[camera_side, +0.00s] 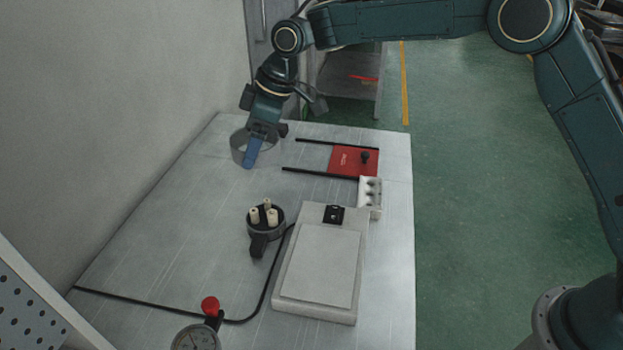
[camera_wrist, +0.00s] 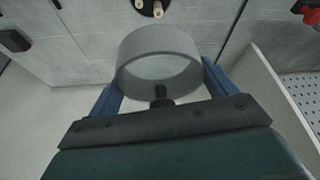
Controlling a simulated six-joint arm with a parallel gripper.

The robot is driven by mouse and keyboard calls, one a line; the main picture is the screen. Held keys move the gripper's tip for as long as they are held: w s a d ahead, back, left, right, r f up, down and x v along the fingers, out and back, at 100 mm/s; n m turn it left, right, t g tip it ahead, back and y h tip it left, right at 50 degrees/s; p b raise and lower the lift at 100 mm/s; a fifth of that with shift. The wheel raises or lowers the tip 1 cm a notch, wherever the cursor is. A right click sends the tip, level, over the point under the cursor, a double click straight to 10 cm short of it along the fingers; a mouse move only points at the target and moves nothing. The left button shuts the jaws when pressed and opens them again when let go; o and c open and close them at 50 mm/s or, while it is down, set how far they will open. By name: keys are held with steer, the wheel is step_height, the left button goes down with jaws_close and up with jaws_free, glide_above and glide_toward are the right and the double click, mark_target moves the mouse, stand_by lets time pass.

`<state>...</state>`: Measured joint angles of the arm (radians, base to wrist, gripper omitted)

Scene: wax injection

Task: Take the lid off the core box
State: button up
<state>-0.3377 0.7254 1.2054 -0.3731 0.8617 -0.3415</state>
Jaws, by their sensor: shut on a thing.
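A grey, ring-shaped round piece, which looks like the lid (camera_wrist: 160,45), is between the blue fingers of my gripper (camera_wrist: 163,88). A small black knob (camera_wrist: 161,92) shows at its near edge. In the side view my gripper (camera_side: 252,152) is at the far left of the table, with the grey lid (camera_side: 238,147) around its fingertips. I cannot tell whether the lid touches the table. A round dark base with several pale pins, which looks like the core box (camera_side: 265,232), stands uncovered nearer the camera. Its edge also shows at the top of the wrist view (camera_wrist: 152,9).
A red plate (camera_side: 343,161) with a black knob lies between two black rails. A white block with holes (camera_side: 370,198) and a pale flat device (camera_side: 318,268) stand right of centre. A dial gauge (camera_side: 196,338) and black cable are in front. The wall borders the left; left tabletop is clear.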

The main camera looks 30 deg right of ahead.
steer(key=shift+r, duration=1.1)
steer(key=shift+s+d+r, duration=0.15)
steer(key=shift+s, duration=0.5)
steer(key=s+d+n, duration=0.2)
steer(key=s, duration=0.6)
steer(key=s+d+r+n+g, duration=0.1)
steer(key=s, duration=0.7)
steer(key=shift+s+d+n+y, duration=0.25)
steer(key=shift+d+n+y, duration=0.05)
steer(key=shift+d+n, duration=0.1)
steer(key=shift+f, duration=0.1)
step_height(320, 180, down, 16)
steer(key=shift+a+r, duration=0.1)
steer(key=shift+r, duration=0.15)
steer(key=shift+f, duration=0.15)
steer(key=shift+f, duration=2)
